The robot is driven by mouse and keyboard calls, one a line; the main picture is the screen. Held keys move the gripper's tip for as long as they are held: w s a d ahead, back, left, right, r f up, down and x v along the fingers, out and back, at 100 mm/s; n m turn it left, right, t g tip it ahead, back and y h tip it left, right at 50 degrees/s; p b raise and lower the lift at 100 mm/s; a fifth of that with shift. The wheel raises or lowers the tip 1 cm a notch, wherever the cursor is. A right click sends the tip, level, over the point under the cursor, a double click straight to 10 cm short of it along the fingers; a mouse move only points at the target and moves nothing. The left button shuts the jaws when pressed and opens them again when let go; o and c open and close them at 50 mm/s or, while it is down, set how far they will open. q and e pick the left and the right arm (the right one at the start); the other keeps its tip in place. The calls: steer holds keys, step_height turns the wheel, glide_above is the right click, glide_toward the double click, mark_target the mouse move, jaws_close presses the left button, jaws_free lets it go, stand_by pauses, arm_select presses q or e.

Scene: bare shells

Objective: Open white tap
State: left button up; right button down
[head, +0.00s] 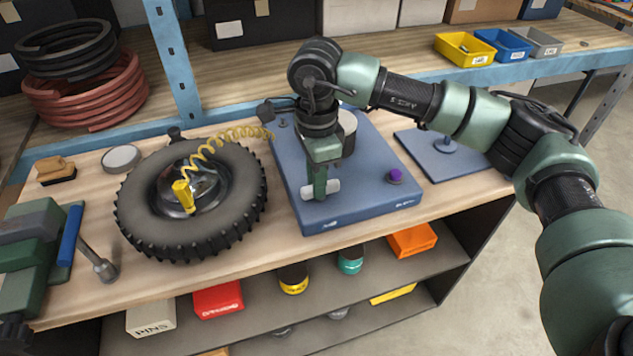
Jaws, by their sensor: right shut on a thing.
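The white tap (332,186) shows as a short white bar near the front edge of a blue base plate (365,207) on the workbench. My right gripper (319,188) reaches down from above and is shut on the white tap. Its fingers cover the middle of the bar, so both ends show but the stem below is hidden. A purple knob (396,175) stands on the same plate to the right. A pale round drum (348,127) is partly hidden behind my right wrist. My left gripper is not in view.
A black tyre (135,215) with a coiled yellow air hose (235,132) lies left of the plate. A green vise (35,240) is at the far left. A second blue plate (435,165) is to the right. Small bins (465,50) stand on the back shelf.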

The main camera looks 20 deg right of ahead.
steer(key=shift+r, duration=0.1)
steer(key=c, duration=1.3)
jaws_free()
step_height(320, 180, up, 8)
steer(key=shift+f+b, duration=0.1)
steer(key=shift+b, duration=0.85)
